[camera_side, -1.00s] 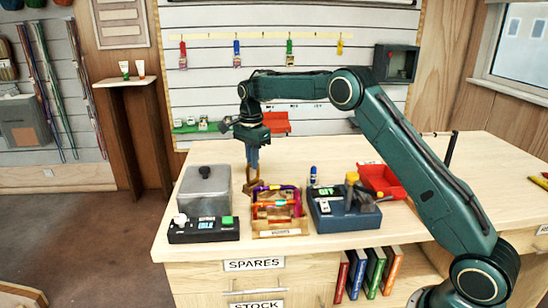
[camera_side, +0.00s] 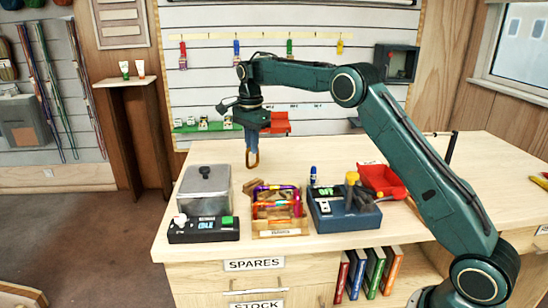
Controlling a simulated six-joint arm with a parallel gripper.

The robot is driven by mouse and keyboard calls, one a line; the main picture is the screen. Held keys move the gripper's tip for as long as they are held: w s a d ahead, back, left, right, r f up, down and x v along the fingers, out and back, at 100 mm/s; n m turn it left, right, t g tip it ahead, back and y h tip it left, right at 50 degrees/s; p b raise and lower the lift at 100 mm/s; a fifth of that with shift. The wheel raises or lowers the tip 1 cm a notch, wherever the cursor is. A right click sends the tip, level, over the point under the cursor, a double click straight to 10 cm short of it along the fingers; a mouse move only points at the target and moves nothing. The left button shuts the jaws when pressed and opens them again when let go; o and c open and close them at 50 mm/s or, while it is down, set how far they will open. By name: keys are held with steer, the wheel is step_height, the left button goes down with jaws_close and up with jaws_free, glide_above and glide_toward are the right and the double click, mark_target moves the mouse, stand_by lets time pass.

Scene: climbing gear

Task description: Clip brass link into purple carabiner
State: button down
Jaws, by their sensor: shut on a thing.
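My gripper (camera_side: 252,146) points down above the back of the bench, shut on the brass link (camera_side: 253,161). The link hangs upright below the fingertips as a narrow golden loop, clear of the bench top. The purple carabiner (camera_side: 264,187) is at the top of a small wooden rack (camera_side: 280,231), in front of and below the link. Other coloured carabiners, orange and red, sit in the same rack. The link and the purple carabiner are apart. Whether the carabiner's gate is open is too small to tell.
Left of the rack are a grey lidded box (camera_side: 204,190) and a dark device (camera_side: 203,230) with a green button. Right are a blue box (camera_side: 344,213) with tools and a red tray (camera_side: 384,180). Bare bench lies behind the rack.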

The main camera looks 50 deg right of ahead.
steer(key=shift+s+r, duration=0.1)
stand_by(0.3)
steer(key=s+a+r+n, duration=0.1)
steer(key=s+r+n, duration=0.1)
steer(key=s+n, duration=0.3)
steer(key=s+a+r+n, duration=0.2)
steer(key=s+n, duration=0.3)
steer(key=s, duration=0.1)
steer(key=shift+s+a+r, duration=0.15)
steer(key=shift+s+r, duration=0.1)
steer(key=shift+s, duration=0.15)
steer(key=shift+f, duration=0.15)
steer(key=shift+f, duration=1.5)
steer(key=shift+f, duration=1.85)
stand_by(1.3)
steer(key=shift+s+d, duration=0.55)
steer(key=shift+d, duration=0.05)
stand_by(0.7)
